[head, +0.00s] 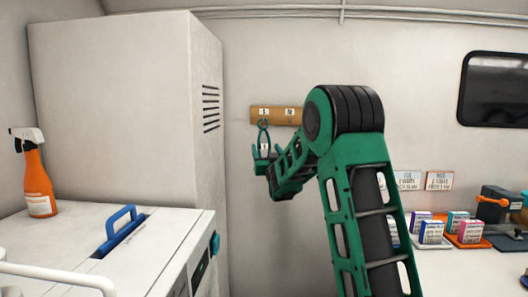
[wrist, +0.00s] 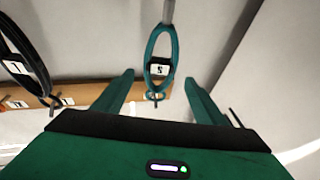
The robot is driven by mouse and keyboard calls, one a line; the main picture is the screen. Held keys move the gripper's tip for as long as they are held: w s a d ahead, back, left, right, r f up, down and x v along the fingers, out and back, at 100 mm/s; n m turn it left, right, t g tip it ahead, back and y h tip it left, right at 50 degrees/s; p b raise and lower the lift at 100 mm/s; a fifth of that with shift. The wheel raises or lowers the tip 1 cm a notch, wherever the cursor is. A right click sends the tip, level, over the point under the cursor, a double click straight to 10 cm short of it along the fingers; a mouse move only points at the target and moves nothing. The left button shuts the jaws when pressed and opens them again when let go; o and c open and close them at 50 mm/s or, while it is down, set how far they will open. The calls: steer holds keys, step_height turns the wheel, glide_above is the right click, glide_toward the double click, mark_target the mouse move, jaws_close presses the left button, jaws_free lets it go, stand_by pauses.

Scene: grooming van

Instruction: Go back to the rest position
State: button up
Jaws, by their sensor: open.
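My gripper (head: 266,152) is raised in front of the back wall, its two fingers apart. A teal loop (head: 263,126) with a small tag hangs at a wooden wall board (head: 276,115). In the wrist view the teal loop (wrist: 173,45) appears between and beyond the open fingertips of my gripper (wrist: 160,82). I cannot tell whether a finger touches it. A black loop (wrist: 30,62) with a white tag is at the left of the wrist view, by the board (wrist: 75,93).
A tall white cabinet (head: 120,100) stands left of my arm. Before it is a white unit (head: 165,240) with a blue handle (head: 120,228) and an orange spray bottle (head: 38,180). Coloured boxes (head: 431,231) stand on the right counter, under wall labels (head: 439,181).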

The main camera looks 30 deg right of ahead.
steer(key=s+f+m+g, duration=0.1)
steer(key=s+f+g, duration=0.4)
steer(key=s, duration=0.4)
steer(key=s+f+m+g+y, duration=0.1)
steer(key=s+f+g, duration=0.2)
steer(key=s+f, duration=0.5)
steer(key=s+f+g, duration=0.4)
steer(key=s, duration=0.7)
steer(key=s+a+f+g+y, duration=0.2)
steer(key=s+a+g, duration=0.1)
steer(key=s, duration=0.7)
steer(key=s+a+f+g+y, duration=0.2)
steer(key=s+a, duration=0.3)
steer(key=s, duration=0.4)
steer(key=s+a+f+g+y, duration=0.2)
steer(key=s+a+f+g, duration=0.1)
steer(key=s, duration=0.7)
steer(key=shift+s+a+m+g, duration=0.3)
steer(key=shift+a, duration=0.1)
steer(key=shift+w+f, duration=0.2)
steer(key=shift+w, duration=0.45)
